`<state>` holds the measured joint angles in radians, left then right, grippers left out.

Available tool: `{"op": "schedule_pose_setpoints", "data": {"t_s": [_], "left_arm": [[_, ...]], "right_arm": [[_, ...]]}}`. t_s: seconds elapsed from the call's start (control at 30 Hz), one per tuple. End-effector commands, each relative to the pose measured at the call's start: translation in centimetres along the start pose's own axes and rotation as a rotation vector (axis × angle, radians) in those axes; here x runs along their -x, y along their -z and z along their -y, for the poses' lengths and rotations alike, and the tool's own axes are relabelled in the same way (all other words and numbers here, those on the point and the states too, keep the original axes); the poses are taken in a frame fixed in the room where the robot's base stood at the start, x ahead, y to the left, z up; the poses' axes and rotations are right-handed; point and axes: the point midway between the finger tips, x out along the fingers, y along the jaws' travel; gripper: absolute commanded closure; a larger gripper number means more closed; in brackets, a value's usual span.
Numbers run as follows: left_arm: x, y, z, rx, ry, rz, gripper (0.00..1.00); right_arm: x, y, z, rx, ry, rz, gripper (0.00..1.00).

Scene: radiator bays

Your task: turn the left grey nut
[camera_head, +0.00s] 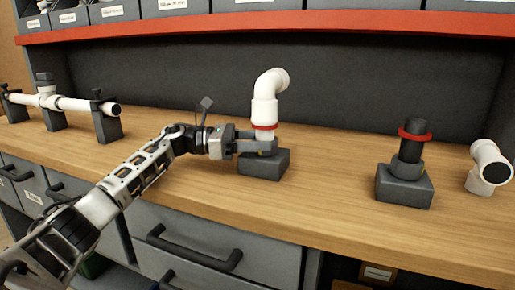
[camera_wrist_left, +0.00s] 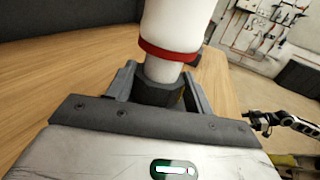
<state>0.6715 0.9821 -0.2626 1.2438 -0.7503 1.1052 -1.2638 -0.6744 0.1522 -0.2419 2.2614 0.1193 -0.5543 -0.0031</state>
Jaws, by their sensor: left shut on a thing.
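The left grey nut (camera_head: 264,137) sits on a dark block (camera_head: 264,165) at the foot of a white elbow pipe (camera_head: 265,108) with a red ring. My left gripper (camera_head: 258,146) comes in from the left and is shut on this nut. In the left wrist view the dark nut (camera_wrist_left: 157,91) is between the two fingers, below the pipe's red ring (camera_wrist_left: 168,52). The fingers hide part of it. My right gripper (camera_wrist_left: 258,122) shows small at the right of the left wrist view; its jaws are too small to read.
A second dark block (camera_head: 404,188) carries a dark stub with a red ring. A loose white elbow (camera_head: 488,168) lies at the far right. A white pipe on dark stands (camera_head: 75,103) is at left. The wooden worktop (camera_head: 330,190) between the blocks is clear.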

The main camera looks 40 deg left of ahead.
Motion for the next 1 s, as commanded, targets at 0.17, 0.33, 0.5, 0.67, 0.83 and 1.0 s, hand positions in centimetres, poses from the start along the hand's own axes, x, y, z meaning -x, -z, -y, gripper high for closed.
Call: {"op": "schedule_pose_setpoints", "data": {"t_s": [0.17, 0.33, 0.5, 0.67, 0.83, 1.0], "left_arm": [[0.0, -0.1, -0.1, 0.0, 0.008, 0.001, 0.71], [0.0, -0.1, 0.0, 0.0, 0.008, 0.002, 0.71], [0.0, -0.1, 0.0, 0.0, 0.008, 0.002, 0.29], [0.0, -0.1, 0.0, 0.0, 0.008, 0.002, 0.26], [0.1, 0.0, 0.0, 0.0, 0.007, 0.001, 0.26], [2.0, 0.1, -0.1, 0.001, 0.005, -0.001, 0.26]], "right_arm": [[-0.2, -0.2, 0.0, -0.001, 0.003, 0.006, 0.34], [-0.1, -0.2, 0.1, -0.001, 0.003, 0.007, 0.34], [-0.2, -0.2, 0.1, -0.001, 0.004, 0.007, 0.34], [-0.2, -0.2, 0.1, -0.001, 0.003, 0.007, 0.34], [-0.2, -0.3, 0.1, -0.001, 0.003, 0.007, 0.34], [-0.4, -0.6, 0.0, -0.003, 0.005, 0.011, 0.34]]}}
